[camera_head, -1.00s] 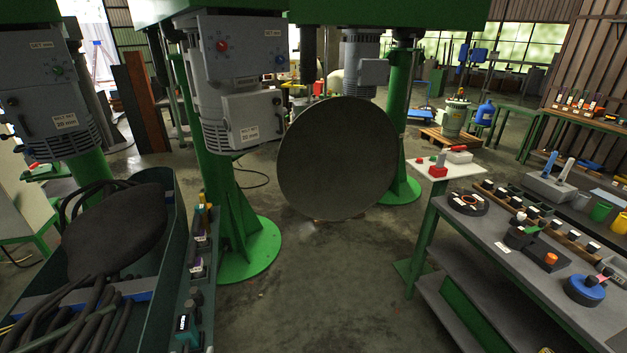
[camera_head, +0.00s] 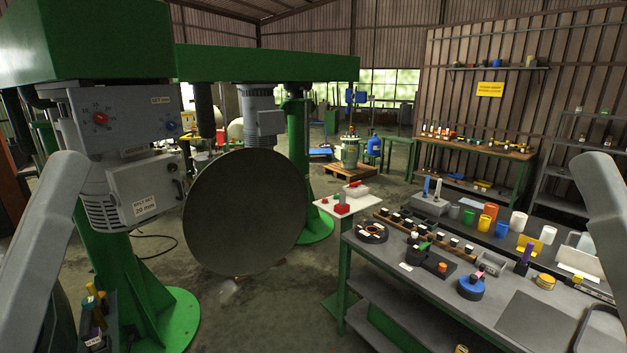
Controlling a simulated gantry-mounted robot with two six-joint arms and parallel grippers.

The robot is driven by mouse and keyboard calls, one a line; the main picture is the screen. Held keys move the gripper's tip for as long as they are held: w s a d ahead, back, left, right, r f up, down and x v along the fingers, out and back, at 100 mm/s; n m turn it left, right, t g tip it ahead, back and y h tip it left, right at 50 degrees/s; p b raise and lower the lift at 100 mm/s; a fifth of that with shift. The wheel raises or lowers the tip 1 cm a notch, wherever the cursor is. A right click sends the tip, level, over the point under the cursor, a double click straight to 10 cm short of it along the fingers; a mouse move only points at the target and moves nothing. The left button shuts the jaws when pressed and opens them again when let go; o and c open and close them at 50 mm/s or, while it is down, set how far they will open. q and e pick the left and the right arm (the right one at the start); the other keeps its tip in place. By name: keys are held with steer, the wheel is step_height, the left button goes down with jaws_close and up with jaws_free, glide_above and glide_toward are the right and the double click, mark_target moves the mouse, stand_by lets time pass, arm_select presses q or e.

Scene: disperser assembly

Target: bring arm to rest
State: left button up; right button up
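My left arm (camera_head: 42,235) shows as a pale grey link at the left edge, slanting down and out of the picture. My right arm (camera_head: 606,215) shows as a similar link at the right edge, over the far end of the workbench in the picture. Neither gripper is in view, so I cannot see whether they hold anything. A large dark round disc (camera_head: 246,212) hangs upright below a grey motor (camera_head: 259,115) in the middle left. A grey control head (camera_head: 125,150) with a red knob hangs on the green machine at the left.
A grey workbench (camera_head: 375,255) at the right carries a blue round part (camera_head: 471,288), several cups and small tools.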

step_height(320, 180, up, 24)
steer(key=p, duration=2)
steer(key=shift+p, duration=0.3)
steer(key=shift+w, duration=0.1)
